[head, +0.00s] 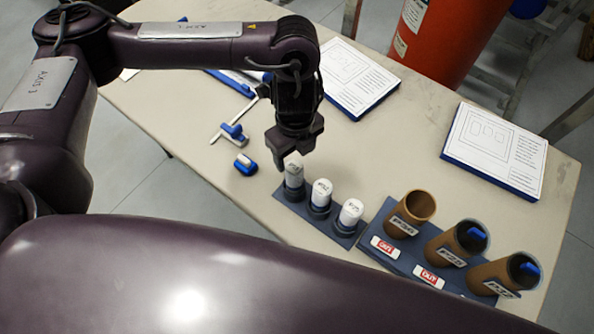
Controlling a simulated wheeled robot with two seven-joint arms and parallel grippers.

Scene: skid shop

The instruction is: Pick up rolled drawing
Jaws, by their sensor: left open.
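Three white rolled drawings stand upright in a dark blue rack (333,229) in the head view: a left one (293,173), a middle one (321,192) and a right one (350,212). Each bears a small label, too small to read surely. My left gripper (294,149) points down, open, just above and behind the left rolled drawing in the picture. Its fingers look apart from the roll, though I cannot tell the exact gap. My right gripper is out of view.
Brown tubes (409,213) stand in a blue holder at the right, with red-and-white OUT tags (385,247) in front. Printed boards (495,150) lie farther back. Small blue-and-white items (245,165) lie left of the gripper. A red cylinder (437,40) stands behind the beige table (400,140).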

